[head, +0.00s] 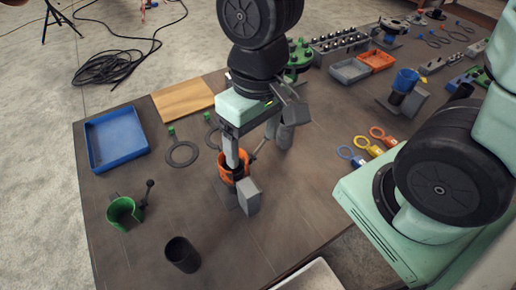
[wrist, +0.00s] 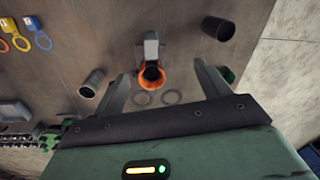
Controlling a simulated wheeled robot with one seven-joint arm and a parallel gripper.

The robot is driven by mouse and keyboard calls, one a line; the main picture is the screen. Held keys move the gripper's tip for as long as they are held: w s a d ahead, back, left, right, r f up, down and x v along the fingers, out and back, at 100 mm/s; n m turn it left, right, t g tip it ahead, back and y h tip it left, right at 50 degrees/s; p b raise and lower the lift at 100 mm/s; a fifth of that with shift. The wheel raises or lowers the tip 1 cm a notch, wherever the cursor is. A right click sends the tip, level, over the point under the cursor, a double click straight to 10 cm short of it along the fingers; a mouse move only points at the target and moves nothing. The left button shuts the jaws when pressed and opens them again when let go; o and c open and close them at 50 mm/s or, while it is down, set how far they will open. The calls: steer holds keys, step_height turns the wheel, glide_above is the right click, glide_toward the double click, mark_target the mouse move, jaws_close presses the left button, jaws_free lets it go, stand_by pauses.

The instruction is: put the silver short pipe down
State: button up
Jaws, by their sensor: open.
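A grey short pipe (head: 286,136) stands on the table, partly hidden behind my gripper in the head view. It also seems to be the grey tube (wrist: 92,83) at the left in the wrist view, outside the fingers. My gripper (wrist: 162,88) is open, its two fingers spread wide, with nothing held between them. It points down over the orange clamp (wrist: 152,74), which shows between the fingers at some distance. In the head view one finger overlaps the orange clamp (head: 222,170). The clamp's inside looks dark; I cannot tell whether a pipe is in it.
A black tube (head: 182,254) and a green clamp (head: 124,212) stand near the front left. A blue tray (head: 116,138), a wooden board (head: 183,99) and a dark ring (head: 182,154) lie to the left. Coloured ring tags (head: 367,147) lie to the right. Front centre is clear.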

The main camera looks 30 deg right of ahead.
steer(key=s+n, duration=0.1)
steer(key=s+a+r+n, duration=0.1)
steer(key=s+n, duration=0.1)
steer(key=s+r+n, duration=0.1)
steer(key=shift+s+a+r, duration=0.25)
steer(key=shift+s+a, duration=0.1)
step_height(320, 180, down, 8)
steer(key=b, duration=0.7)
steer(key=shift+r, duration=0.25)
